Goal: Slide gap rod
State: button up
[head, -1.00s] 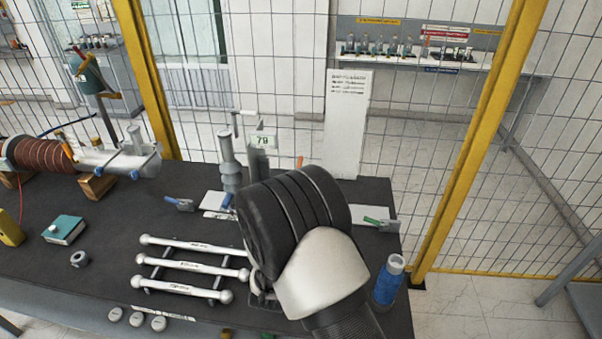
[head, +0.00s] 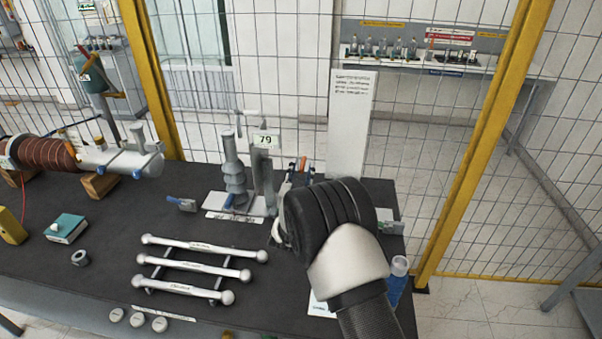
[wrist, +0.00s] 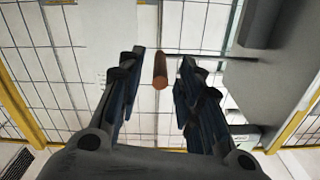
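A copper-orange rod (wrist: 160,71) points toward the wrist camera in the wrist view, between the two fingertips of my gripper (wrist: 162,62). A gap shows on both sides of it, so neither finger appears to touch it. My gripper is open and empty. In the head view the orange rod (head: 303,162) is a small upright-looking tip right of the grey stand (head: 264,180) with the "79" display (head: 265,141). My dark wrist covers the area in front of it, and most of my gripper is hidden there.
Three silver ball-ended bars (head: 195,267) lie on a rack at left front. A grey ribbed insulator (head: 235,175) stands left of the stand. A white panel (head: 350,125) rises behind. A blue bottle (head: 397,285) is close to my wrist. Yellow-framed mesh fencing surrounds the table (head: 110,235).

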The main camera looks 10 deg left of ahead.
jog(key=shift+c, duration=0.4)
grip_shut()
dwell(0.4)
